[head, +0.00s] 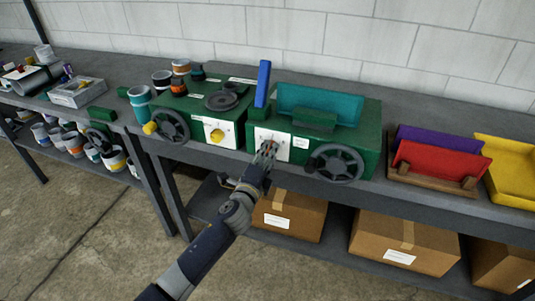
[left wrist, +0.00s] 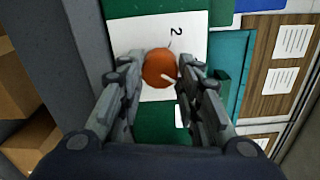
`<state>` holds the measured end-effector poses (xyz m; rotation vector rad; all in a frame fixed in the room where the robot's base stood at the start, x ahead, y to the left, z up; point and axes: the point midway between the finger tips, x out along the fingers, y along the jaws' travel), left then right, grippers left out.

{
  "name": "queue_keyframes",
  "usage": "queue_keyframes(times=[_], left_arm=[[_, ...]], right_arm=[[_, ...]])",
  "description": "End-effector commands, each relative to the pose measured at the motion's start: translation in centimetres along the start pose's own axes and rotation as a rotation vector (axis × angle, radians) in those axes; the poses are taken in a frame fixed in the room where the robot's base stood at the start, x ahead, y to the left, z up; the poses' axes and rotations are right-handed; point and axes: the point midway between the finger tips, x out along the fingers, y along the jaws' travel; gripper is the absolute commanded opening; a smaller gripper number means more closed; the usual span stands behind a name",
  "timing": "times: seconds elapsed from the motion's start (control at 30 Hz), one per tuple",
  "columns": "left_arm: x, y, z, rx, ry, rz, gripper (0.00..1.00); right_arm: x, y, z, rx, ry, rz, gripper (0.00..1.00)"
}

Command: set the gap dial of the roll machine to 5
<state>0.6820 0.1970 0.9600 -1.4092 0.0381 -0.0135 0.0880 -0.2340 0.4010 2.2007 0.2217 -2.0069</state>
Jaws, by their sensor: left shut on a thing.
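The roll machine (head: 368,133) is a green box on the bench with a blue lever, a teal sheet on top and a dark handwheel. Its gap dial is an orange round knob (left wrist: 159,67) on a white plate (left wrist: 190,20), best seen in the left wrist view. A "2" and a short tick show above the knob; other numbers are hidden or unreadable. A pale pointer on the knob points toward the lower right, away from the "2". My left gripper (head: 267,150) is shut on the knob, its fingers on either side. My right gripper is not in view.
A second green machine (head: 190,108) with a yellow knob (head: 217,136) stands to the left. Paint cans and a grey box (head: 78,93) are farther left. A wooden rack (head: 432,181) with red and purple pieces is at right. Cardboard boxes (head: 403,243) sit below the bench.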

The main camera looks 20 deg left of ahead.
Motion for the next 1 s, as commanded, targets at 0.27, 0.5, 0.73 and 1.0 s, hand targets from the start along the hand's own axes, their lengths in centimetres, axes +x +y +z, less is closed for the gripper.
queue_keyframes(times=[0.27,0.5,0.73,1.0], left_arm=[[-0.03,0.14,-0.02,0.227,-0.004,0.003,0.08],[-0.03,0.17,-0.02,0.358,-0.006,0.002,0.08],[-0.02,0.22,-0.03,0.417,-0.007,0.003,0.08],[-0.02,0.25,-0.02,0.434,-0.008,0.003,0.08]], right_arm=[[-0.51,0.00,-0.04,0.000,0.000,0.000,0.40],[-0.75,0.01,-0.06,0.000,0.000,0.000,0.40],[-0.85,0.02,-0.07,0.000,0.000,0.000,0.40],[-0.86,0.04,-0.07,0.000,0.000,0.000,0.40]])
